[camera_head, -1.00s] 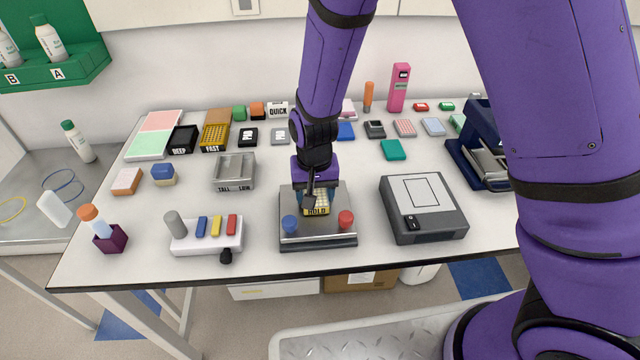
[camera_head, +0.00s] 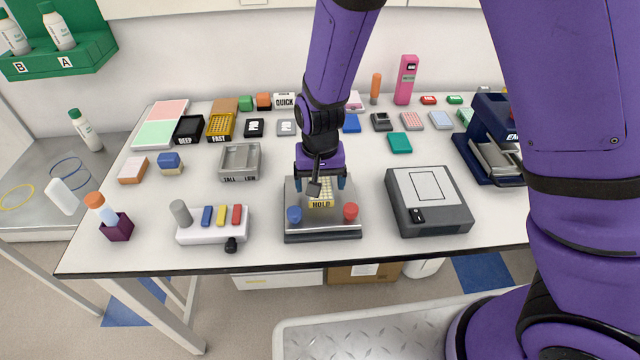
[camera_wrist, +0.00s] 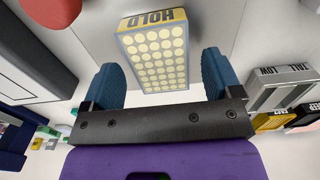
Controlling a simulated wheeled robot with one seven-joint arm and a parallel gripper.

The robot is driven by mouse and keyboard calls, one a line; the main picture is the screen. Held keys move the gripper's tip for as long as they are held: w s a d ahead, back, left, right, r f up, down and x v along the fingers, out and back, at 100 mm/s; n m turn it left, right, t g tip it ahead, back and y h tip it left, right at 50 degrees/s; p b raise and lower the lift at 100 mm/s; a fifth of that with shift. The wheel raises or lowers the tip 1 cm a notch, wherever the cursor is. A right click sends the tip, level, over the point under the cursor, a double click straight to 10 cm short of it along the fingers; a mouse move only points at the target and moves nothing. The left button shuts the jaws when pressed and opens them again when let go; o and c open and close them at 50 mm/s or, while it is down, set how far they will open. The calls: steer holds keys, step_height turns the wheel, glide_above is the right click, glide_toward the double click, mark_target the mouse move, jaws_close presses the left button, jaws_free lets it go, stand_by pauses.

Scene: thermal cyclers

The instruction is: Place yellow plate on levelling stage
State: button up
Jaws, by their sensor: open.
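The yellow plate (camera_head: 321,201), marked HOLD, lies on the levelling stage (camera_head: 300,231), a grey metal platform with a blue knob (camera_head: 294,215) and a red knob (camera_head: 351,211) at its front. In the wrist view the plate (camera_wrist: 155,52) shows its grid of pale round wells and lies between and beyond my two blue fingers. My gripper (camera_head: 321,183) is open just above and behind the plate, with a gap between each finger and the plate's sides. The gripper also shows in the wrist view (camera_wrist: 163,85). My wrist partly hides the plate's far end in the head view.
A dark grey device (camera_head: 428,203) stands close right of the stage. A white block with coloured bars (camera_head: 213,223) stands to its left, and a grey tray marked TALL and LOW (camera_head: 239,162) behind left. A navy machine (camera_head: 488,145) is farther right.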

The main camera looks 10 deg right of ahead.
steer(key=s+d+r+y, duration=0.1)
steer(key=d+r, duration=0.3)
steer(key=r, duration=0.6)
steer(key=d+r, duration=0.4)
steer(key=r, duration=0.6)
steer(key=s+d+r+t, duration=0.2)
steer(key=s+d+r, duration=0.4)
steer(key=s+d, duration=0.2)
steer(key=s+d+r+t+h, duration=0.1)
steer(key=s+d+r+t, duration=0.2)
steer(key=s+d+r, duration=0.4)
steer(key=s+d, duration=0.1)
steer(key=s, duration=0.1)
steer(key=shift+s+d, duration=0.3)
